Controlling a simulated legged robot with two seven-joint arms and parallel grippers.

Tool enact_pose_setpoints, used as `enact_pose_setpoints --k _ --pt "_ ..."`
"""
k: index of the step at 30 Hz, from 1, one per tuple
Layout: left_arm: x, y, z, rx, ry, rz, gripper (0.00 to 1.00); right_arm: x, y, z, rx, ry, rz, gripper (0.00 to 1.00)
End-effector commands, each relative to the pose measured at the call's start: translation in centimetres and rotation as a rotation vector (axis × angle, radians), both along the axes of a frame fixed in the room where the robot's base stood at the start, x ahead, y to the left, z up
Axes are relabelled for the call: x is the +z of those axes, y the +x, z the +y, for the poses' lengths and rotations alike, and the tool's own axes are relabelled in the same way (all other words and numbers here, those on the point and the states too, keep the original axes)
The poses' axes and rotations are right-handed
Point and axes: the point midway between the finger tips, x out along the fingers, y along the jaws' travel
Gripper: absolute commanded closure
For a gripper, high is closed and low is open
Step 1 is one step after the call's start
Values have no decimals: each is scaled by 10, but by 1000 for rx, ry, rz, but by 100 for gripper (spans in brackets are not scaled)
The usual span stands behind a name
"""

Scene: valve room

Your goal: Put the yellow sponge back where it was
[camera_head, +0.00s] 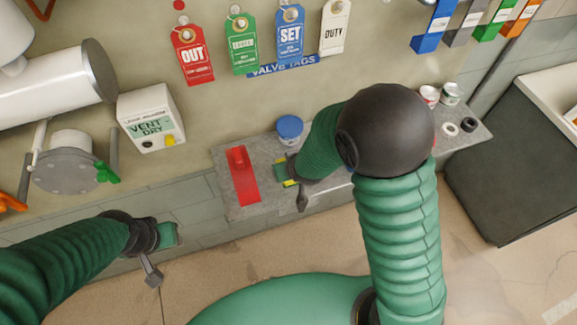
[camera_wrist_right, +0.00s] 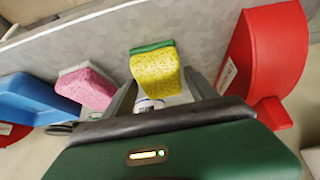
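The yellow sponge (camera_wrist_right: 155,74), with a green backing, is between the fingertips of my right gripper (camera_wrist_right: 160,82) in the wrist view. The fingers lie against its two sides with no clear gap. In the head view the sponge (camera_head: 288,182) shows only as a small yellow and green patch at my right gripper (camera_head: 294,180), over the grey shelf (camera_head: 225,160); my arm hides part of that area. Whether the sponge touches the shelf is not clear. My left gripper (camera_head: 160,252) is low at the left, away from the shelf, and its fingers are hard to make out.
A red object (camera_head: 242,175) stands left of the sponge, and a blue-lidded jar (camera_head: 290,130) is behind it. A pink sponge (camera_wrist_right: 86,86) and a blue object (camera_wrist_right: 38,98) are on the sponge's other side. Cans (camera_head: 451,94) stand at the shelf's right end.

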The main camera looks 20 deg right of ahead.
Motion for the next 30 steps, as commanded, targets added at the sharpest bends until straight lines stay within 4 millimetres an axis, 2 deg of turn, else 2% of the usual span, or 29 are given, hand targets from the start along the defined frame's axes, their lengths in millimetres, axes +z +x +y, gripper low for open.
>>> enact_pose_setpoints --k 11,14,19,21,24,30 --pt "1 0 0 -1 0 0 64 5 -2 0 -1 -1 -3 29" --pt "2 0 0 -1 0 0 64 19 -10 1 1 0 -5 29" --pt "10 0 0 0 0 0 64 59 -34 1 1 3 -7 29" --pt "22 0 0 0 0 0 64 77 -44 1 3 1 -6 29" --pt "35 0 0 0 0 0 64 95 -55 0 1 0 -2 29" --pt "42 0 0 0 0 0 64 102 -71 -6 -5 10 32 29"
